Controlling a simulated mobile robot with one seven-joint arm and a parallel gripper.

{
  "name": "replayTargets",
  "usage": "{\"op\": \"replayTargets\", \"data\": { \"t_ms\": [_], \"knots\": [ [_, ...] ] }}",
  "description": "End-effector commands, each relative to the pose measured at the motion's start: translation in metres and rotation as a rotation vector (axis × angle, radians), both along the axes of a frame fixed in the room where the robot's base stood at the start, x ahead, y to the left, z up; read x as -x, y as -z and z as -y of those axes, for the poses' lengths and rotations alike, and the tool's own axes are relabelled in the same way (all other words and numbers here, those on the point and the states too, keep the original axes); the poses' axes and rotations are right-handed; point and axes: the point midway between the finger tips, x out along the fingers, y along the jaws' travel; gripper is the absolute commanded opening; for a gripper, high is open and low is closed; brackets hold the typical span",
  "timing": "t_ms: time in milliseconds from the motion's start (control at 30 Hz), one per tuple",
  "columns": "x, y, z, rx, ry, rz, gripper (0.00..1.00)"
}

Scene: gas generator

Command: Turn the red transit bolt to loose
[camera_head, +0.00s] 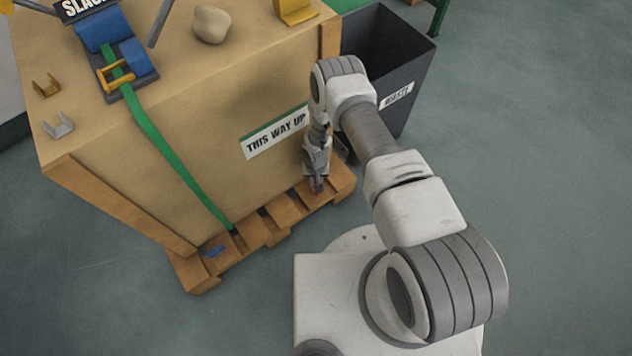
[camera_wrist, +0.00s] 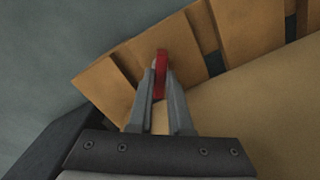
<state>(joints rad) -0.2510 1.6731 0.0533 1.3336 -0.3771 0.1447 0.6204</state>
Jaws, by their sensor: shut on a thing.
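The red transit bolt (camera_wrist: 161,72) shows in the wrist view as a narrow red piece over the pallet slats. My gripper (camera_wrist: 160,82) is shut on it, with the fingertips on either side of the red part. In the head view my gripper (camera_head: 317,187) points down at the right front of the wooden pallet (camera_head: 287,211), close against the crate's front face. The fingers hide most of the bolt there, and I cannot tell its turn position.
A cardboard-brown crate (camera_head: 205,130) stands on the pallet with a green strap (camera_head: 170,155) down its front. A dark waste bin (camera_head: 385,60) stands behind my arm at the right. The grey floor is clear at the lower left and right.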

Motion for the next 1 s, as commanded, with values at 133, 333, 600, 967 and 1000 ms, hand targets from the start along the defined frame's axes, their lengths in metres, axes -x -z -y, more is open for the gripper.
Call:
{"op": "replayTargets", "data": {
  "t_ms": [133,333,600,967,1000],
  "knots": [
    [-0.0001,-0.0002,0.0000,0.000,-0.137,0.000,0.00],
    [-0.0001,-0.0002,0.0000,0.000,-0.327,0.000,0.00],
    [-0.0001,-0.0002,0.0001,0.000,-0.585,0.000,0.00],
    [-0.0001,-0.0003,-0.0001,-0.001,-0.927,0.000,0.00],
    [-0.0001,-0.0003,-0.0001,-0.001,-0.964,0.000,0.00]
  ]
}}
